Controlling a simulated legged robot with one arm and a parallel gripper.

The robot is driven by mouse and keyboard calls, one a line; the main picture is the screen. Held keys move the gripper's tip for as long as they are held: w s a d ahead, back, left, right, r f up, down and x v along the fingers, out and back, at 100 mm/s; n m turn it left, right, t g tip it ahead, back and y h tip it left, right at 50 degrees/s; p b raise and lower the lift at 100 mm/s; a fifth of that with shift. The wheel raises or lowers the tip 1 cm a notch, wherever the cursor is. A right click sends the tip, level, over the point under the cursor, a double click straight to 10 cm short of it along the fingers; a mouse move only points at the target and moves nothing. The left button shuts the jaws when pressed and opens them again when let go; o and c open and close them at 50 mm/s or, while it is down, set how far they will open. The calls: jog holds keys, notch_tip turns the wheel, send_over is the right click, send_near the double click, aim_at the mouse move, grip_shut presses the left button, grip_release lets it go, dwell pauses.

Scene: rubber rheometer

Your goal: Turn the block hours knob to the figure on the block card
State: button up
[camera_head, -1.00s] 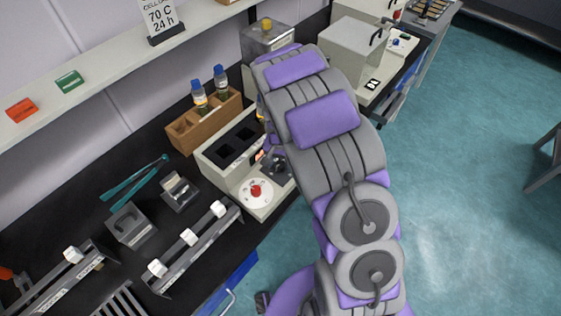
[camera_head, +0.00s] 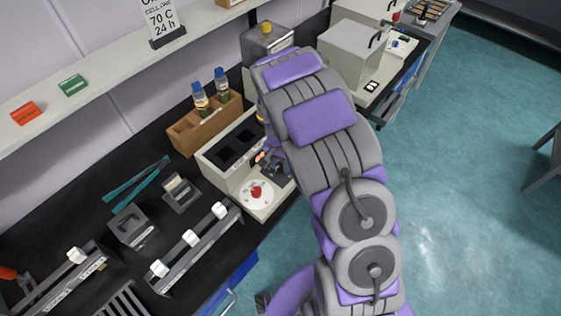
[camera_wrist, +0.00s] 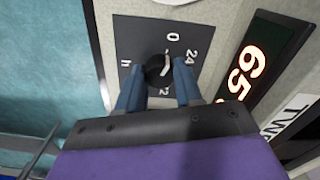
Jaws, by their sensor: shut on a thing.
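The block hours knob (camera_wrist: 155,70) is black with a white mark and sits on a dark dial plate (camera_wrist: 130,35) printed 0, 24, 12 and h. The mark shows on the knob's upper right side, toward the 0 and 24; its exact reading is hard to tell. My gripper (camera_wrist: 158,66) has its blue fingers on either side of the knob, shut on it. In the head view the arm partly covers the heating block unit (camera_head: 222,174). A card (camera_head: 160,20) on the shelf reads CELL ONE, 70 C, 24 h; its top line is cut off.
A lit display (camera_wrist: 250,68) shows 65 beside the dial. A red knob (camera_head: 256,192) on a white dial is on the same unit. A wooden rack (camera_head: 200,128) with bottles stands behind it. Teal tongs (camera_head: 135,183) and metal fixtures (camera_head: 192,238) lie to the left.

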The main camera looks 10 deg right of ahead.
aim_at(280, 165)
jog(key=m+p, duration=0.4)
jog(key=shift+r, duration=0.2)
jog(key=shift+w+f+m+p, duration=0.1)
jog(key=shift+m+p, duration=1.75)
jog(key=shift+m, duration=0.45)
jog(key=o, duration=1)
jog(key=shift+f, duration=0.1)
jog(key=shift+o, duration=0.2)
notch_tip(280, 165, up, 17)
jog(key=p, duration=0.1)
jog(key=shift+p, duration=0.4)
